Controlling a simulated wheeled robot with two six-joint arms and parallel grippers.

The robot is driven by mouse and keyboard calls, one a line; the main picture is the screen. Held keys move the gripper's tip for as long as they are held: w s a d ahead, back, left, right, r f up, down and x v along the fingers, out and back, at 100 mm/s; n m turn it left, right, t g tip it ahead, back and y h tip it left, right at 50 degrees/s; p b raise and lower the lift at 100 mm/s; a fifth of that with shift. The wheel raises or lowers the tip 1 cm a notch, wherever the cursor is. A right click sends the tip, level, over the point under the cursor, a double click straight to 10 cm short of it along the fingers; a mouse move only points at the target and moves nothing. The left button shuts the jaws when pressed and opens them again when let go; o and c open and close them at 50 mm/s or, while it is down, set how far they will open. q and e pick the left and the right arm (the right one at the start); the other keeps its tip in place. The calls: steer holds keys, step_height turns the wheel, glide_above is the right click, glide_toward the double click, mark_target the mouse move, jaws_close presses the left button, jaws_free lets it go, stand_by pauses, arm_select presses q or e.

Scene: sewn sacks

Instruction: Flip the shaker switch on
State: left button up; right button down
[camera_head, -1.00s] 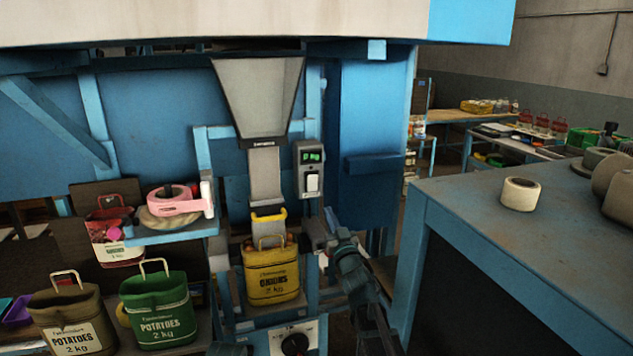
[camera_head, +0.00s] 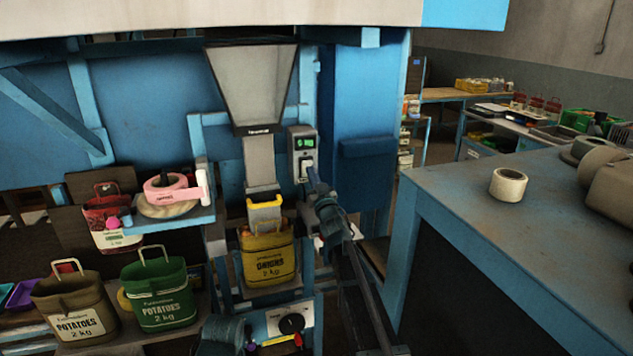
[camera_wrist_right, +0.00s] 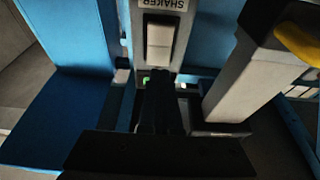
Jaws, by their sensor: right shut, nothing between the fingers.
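The shaker switch is a pale rocker (camera_head: 306,166) on a grey box with a lit green display (camera_head: 304,143). In the right wrist view the rocker (camera_wrist_right: 159,42) sits below an upside-down SHAKER label (camera_wrist_right: 163,4). My right gripper (camera_head: 313,182) is shut and empty, its tips close to the lower end of the rocker. In the right wrist view the dark fingers (camera_wrist_right: 158,88) end just below the rocker; I cannot tell if they touch it. A dark part of my left arm shows at the bottom of the head view, but its fingers cannot be made out.
A hopper (camera_head: 253,88) and chute stand left of the switch, above a yellow onion sack (camera_head: 268,258). A small shelf (camera_head: 168,224) holds tape rolls. Green (camera_head: 160,292) and brown (camera_head: 75,305) potato sacks stand lower left. A blue-framed table (camera_head: 455,215) stands right.

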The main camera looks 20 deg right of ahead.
arm_select(q)
steer(key=shift+r, duration=0.35)
arm_select(e)
steer(key=shift+x, duration=1.15)
steer(key=shift+w+r+p, duration=0.3)
steer(key=shift+w+p, duration=0.1)
steer(key=shift+p, duration=0.1)
arm_select(q)
steer(key=shift+r, duration=0.3)
steer(key=shift+s+d, duration=0.25)
steer(key=shift+d, duration=0.5)
arm_select(e)
steer(key=s, duration=1.4)
steer(key=shift+d, duration=0.25)
